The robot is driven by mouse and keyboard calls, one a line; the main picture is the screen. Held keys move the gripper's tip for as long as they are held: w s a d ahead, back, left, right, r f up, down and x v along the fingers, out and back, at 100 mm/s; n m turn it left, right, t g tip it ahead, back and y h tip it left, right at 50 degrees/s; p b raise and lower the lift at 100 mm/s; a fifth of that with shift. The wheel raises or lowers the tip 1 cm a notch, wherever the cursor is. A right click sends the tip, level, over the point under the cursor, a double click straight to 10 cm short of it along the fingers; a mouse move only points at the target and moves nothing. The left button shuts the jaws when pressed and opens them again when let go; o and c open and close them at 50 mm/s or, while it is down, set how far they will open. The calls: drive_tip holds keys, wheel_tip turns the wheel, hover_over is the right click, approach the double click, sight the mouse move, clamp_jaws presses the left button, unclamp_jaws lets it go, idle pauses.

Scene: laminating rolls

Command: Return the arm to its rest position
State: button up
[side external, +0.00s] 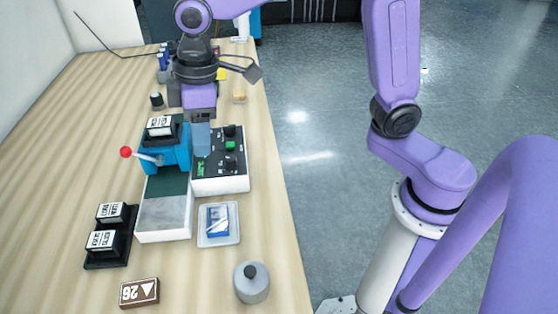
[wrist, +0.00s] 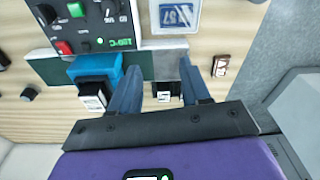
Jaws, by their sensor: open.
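My gripper (side external: 201,140) points down over the wooden table, near the back of the control box and beside the blue press. In the wrist view my gripper (wrist: 160,88) has its two blue fingers spread apart, with nothing held between them. A black holder with white labels (wrist: 165,97) shows in the gap, lower down and apart from the fingers. The blue press (side external: 172,157) has a red-knobbed lever (side external: 126,152) and a labelled black block on top. The exact height of the fingertips above the table is hard to tell.
The control box (side external: 234,184) has a green button and knobs. A clear tray with a blue card (side external: 218,222), a grey round weight (side external: 251,284), a brown marked block (side external: 139,292) and a black label holder (side external: 110,236) lie nearer. Small items stand behind.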

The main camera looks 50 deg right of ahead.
drive_tip(key=s+d+f+n, duration=0.1)
drive_tip(key=s+d+f, duration=0.1)
drive_tip(key=s+d, duration=0.7)
drive_tip(key=s+d+f+n, duration=0.1)
drive_tip(key=s+d+f, duration=0.1)
drive_tip(key=s+d, duration=0.6)
drive_tip(key=s, duration=0.4)
drive_tip(key=shift+s+d+f+g+h, duration=0.3)
drive_tip(key=shift+d+f+h, duration=0.1)
drive_tip(key=shift+o, duration=0.3)
